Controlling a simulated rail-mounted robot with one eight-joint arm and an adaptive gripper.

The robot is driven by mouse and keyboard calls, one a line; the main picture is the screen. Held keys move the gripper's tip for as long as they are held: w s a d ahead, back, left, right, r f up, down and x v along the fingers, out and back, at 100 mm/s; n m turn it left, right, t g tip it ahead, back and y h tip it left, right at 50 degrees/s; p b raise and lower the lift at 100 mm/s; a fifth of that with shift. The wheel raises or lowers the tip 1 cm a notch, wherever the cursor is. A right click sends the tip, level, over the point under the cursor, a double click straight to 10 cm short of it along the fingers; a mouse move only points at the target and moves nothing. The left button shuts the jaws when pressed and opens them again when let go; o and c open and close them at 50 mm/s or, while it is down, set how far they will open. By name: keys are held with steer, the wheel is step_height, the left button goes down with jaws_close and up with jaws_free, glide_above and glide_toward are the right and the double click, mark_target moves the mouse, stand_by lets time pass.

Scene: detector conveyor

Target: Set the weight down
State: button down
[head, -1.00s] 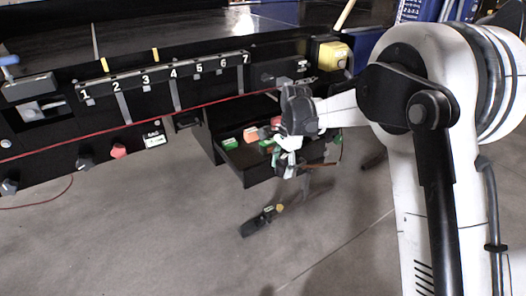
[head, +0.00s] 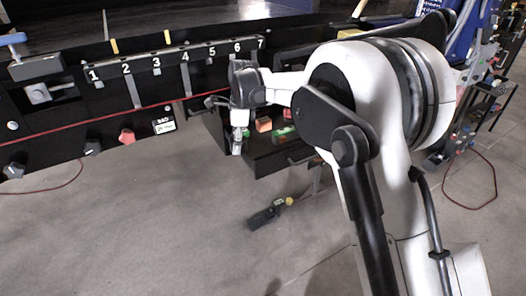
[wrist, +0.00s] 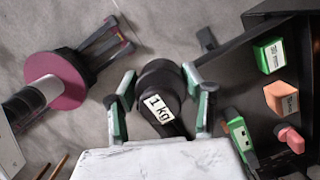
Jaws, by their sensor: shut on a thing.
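My gripper (head: 237,143) hangs just off the left side of the open drawer (head: 257,165), in front of the black panel. In the wrist view my gripper (wrist: 160,95) is shut on a black weight (wrist: 157,80) labelled "1 kg", with one finger on each side. The weight is clear of the drawer, which shows at the right of the wrist view (wrist: 235,85). In the head view I cannot make the weight out clearly at the gripper.
The drawer holds a green block (wrist: 268,54), an orange block (wrist: 281,97) and a pink piece (wrist: 290,138). A magenta disc-shaped thing (wrist: 57,80) is left of the weight. Numbered slots (head: 182,60) line the panel. A black tool (head: 268,214) lies on the otherwise open floor.

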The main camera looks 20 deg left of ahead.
steer(key=w+d+f, duration=0.1)
steer(key=w, duration=0.1)
steer(key=w+d+f, duration=0.4)
steer(key=w, duration=0.1)
steer(key=shift+b, duration=0.35)
steer(key=shift+d+f, duration=0.1)
steer(key=shift+f, duration=2)
steer(key=shift+f+b, duration=0.15)
steer(key=shift+b, duration=0.2)
steer(key=c, duration=0.9)
jaws_free()
step_height(320, 180, up, 12)
steer(key=d+p, duration=0.1)
steer(key=shift+w+d, duration=0.3)
steer(key=shift+w, duration=0.05)
